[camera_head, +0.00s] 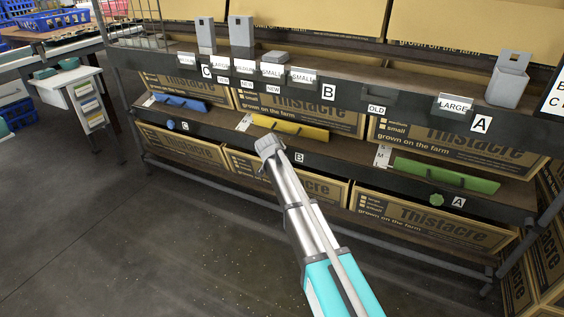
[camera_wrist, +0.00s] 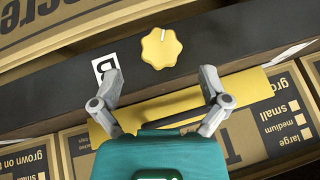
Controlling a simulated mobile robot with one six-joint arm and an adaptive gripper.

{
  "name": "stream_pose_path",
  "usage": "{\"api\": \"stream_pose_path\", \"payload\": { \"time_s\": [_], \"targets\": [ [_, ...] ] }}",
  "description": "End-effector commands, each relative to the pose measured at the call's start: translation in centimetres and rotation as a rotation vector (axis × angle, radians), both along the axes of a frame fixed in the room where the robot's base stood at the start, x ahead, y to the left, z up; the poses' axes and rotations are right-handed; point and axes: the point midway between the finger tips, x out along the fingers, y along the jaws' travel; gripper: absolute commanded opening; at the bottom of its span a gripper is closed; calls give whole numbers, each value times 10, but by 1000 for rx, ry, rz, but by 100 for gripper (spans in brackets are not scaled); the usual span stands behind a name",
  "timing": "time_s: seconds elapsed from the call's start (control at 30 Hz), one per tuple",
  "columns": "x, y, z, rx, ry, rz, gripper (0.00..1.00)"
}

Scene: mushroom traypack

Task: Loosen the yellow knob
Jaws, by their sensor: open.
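The yellow knob (camera_wrist: 161,48) sits on the dark shelf rail in the wrist view. It is lobed, with a short white mark near its upper edge. My gripper (camera_wrist: 161,75) is open and empty, its two fingers spread to either side below the knob and apart from it in the picture. In the head view my gripper (camera_head: 268,146) is at the middle of the lower rail, left of the B label, and it hides the yellow knob there.
A yellow panel with a dark handle (camera_head: 291,127) lies just behind the lower rail. A blue knob (camera_head: 170,125) is left on this rail and a green knob (camera_head: 436,199) right. Thistacre boxes (camera_head: 290,179) stand below. The floor in front (camera_head: 130,240) is clear.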

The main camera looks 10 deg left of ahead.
Motion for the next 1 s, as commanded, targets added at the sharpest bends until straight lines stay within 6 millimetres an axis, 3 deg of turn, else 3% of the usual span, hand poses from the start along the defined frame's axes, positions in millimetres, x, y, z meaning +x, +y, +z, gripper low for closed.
{"api": "stream_pose_path", "payload": {
  "time_s": [0.1,0.4,0.9,1.0],
  "targets": [
    [12,0,-14,1,0,-1,95],
    [31,-3,-30,-1,0,-1,95],
    [35,-4,-33,0,0,0,95],
    [35,-4,-33,0,0,0,79]
  ]
}}
